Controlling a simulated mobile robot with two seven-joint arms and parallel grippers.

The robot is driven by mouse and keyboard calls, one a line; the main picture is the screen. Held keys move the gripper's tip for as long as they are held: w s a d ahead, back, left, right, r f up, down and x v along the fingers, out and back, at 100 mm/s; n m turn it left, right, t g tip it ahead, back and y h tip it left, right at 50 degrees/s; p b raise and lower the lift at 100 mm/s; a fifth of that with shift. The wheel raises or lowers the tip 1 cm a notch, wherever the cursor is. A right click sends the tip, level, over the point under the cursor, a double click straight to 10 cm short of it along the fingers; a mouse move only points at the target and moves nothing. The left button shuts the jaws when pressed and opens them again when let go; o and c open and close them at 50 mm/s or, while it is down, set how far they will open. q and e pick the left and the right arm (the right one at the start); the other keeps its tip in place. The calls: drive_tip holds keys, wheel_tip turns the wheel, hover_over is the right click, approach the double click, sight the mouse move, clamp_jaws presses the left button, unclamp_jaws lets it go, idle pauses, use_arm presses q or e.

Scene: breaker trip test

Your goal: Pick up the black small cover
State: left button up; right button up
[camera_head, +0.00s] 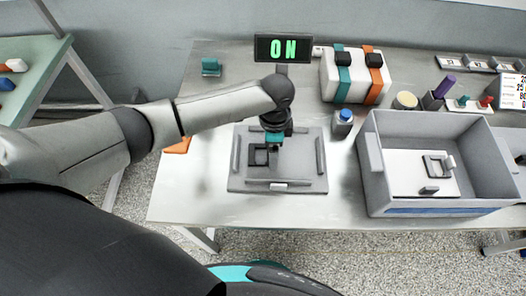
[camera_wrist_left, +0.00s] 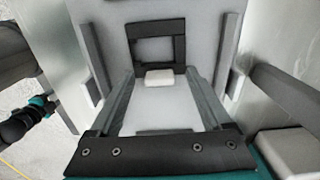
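A small black square frame-like piece (camera_head: 259,157), which looks like the black small cover, lies on a grey fixture plate (camera_head: 308,183) at the middle of the table. It also shows in the left wrist view (camera_wrist_left: 179,50), with a white block (camera_wrist_left: 158,78) at its near edge. My left gripper (camera_head: 274,147) points down over the plate, right beside the black piece in the head view. In the wrist view the left gripper's fingers (camera_wrist_left: 160,73) are apart, with nothing clearly held between them. Whether they touch the piece cannot be told. My right gripper is out of view.
A grey bin (camera_head: 376,172) with a white insert stands to the right. Behind are a strapped white box (camera_head: 328,80), a blue-capped container (camera_head: 343,121) and an "ON" display (camera_head: 283,48). Raised grey bars (camera_head: 236,153) edge the plate. The table's left part is mostly clear.

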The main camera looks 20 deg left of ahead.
use_arm(q)
drive_tip(key=c, duration=0.8)
drive_tip(key=shift+r, duration=0.15)
